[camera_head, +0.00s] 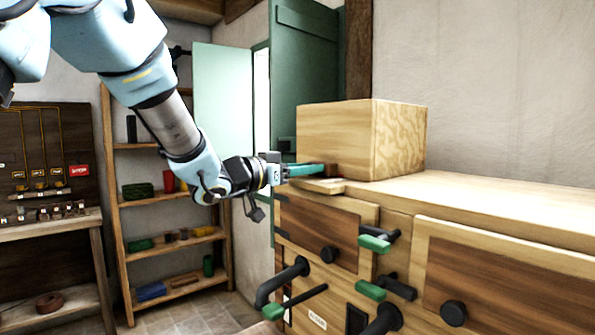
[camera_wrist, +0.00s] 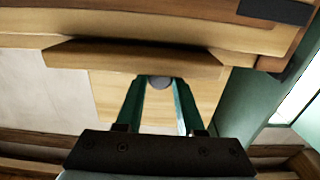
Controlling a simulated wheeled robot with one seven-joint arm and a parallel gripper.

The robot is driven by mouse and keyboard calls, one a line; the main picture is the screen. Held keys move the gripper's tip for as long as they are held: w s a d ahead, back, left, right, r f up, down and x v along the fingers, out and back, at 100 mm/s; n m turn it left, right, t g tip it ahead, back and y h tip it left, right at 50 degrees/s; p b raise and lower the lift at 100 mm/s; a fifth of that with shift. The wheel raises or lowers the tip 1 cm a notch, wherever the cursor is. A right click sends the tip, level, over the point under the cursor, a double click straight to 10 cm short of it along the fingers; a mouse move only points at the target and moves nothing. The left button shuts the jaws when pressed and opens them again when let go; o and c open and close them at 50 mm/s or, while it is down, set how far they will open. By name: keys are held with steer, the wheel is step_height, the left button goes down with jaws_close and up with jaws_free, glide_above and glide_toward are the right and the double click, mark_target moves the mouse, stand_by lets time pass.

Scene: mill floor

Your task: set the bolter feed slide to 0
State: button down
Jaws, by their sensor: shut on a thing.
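My gripper (camera_head: 322,169) is at the left face of the wooden box (camera_head: 345,140) that stands on the wooden cabinet. In the wrist view my gripper (camera_wrist: 160,82) has its two teal fingers on either side of a small grey round knob (camera_wrist: 160,85), shut on it. The knob sits by the edge of a wooden board (camera_wrist: 135,57), which seems to be the bolter feed slide. In the head view the fingers hide the knob. A thin wooden ledge (camera_head: 318,186) shows just below the fingers. I cannot read any scale or mark on the slide.
The cabinet front below has several dark levers with green grips (camera_head: 375,243) and round dark knobs (camera_head: 453,313) that stick out. A green door (camera_head: 305,60) is behind my gripper. Shelves (camera_head: 170,240) stand at the left. The cabinet top (camera_head: 480,195) right of the box is clear.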

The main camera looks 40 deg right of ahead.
steer(key=shift+d+r, duration=0.1)
steer(key=c, duration=0.6)
jaws_free()
steer(key=shift+d, duration=0.15)
steer(key=shift+o, duration=0.2)
steer(key=a+b, duration=0.3)
steer(key=a, duration=0.8)
steer(key=shift+w+b, duration=0.3)
steer(key=shift+d, duration=0.1)
